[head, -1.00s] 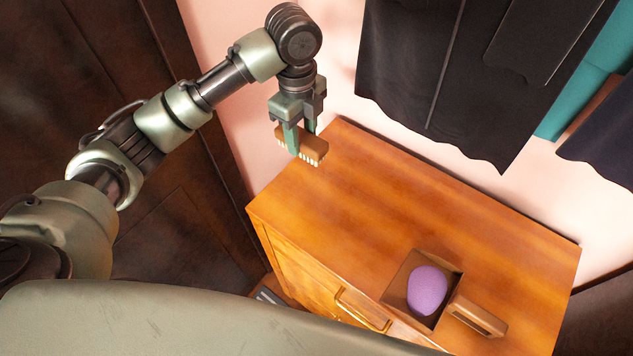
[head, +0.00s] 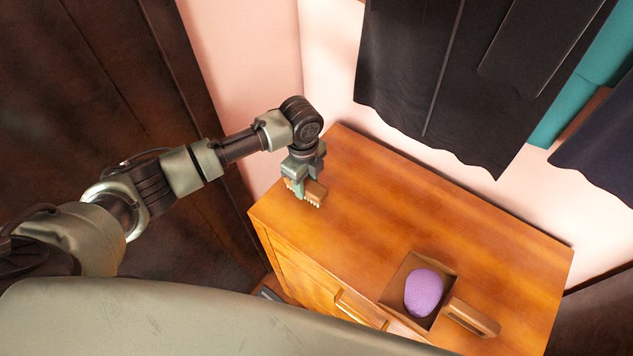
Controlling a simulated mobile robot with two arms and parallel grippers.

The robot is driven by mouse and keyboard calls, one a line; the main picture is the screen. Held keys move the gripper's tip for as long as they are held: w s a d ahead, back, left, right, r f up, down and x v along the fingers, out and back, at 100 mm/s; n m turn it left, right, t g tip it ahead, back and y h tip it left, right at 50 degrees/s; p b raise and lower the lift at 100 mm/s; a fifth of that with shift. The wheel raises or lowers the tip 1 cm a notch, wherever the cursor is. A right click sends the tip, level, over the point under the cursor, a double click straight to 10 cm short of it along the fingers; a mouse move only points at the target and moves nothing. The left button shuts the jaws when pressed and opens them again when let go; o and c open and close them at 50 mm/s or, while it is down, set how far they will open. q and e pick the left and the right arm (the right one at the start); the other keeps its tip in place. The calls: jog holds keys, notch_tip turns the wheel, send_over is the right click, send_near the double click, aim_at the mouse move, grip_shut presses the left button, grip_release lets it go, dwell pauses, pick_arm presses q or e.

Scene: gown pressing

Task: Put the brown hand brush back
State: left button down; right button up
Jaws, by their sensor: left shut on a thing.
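The brown hand brush (head: 315,192) has pale bristles pointing down. My left gripper (head: 300,188) is shut on it, over the far left part of the wooden cabinet top (head: 400,195). The brush is low, close to the cabinet top; I cannot tell if the bristles touch it. Part of the brush is hidden behind the gripper fingers. My right gripper is not in view.
A brown open box (head: 396,286) holding a purple rounded object (head: 424,291) stands at the cabinet's front right. A brown block-like object (head: 472,318) lies beside it. Dark garments (head: 420,80) hang behind the cabinet. The middle of the top is clear.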

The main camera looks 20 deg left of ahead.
aim_at(307, 183)
pick_arm(q)
jog(key=shift+f, duration=0.2)
jog(key=c, duration=0.9)
grip_release()
jog(key=shift+o, duration=0.2)
notch_tip(307, 183, up, 13)
jog(key=b, duration=0.2)
jog(key=shift+f, duration=0.2)
jog(key=shift+d, duration=0.1)
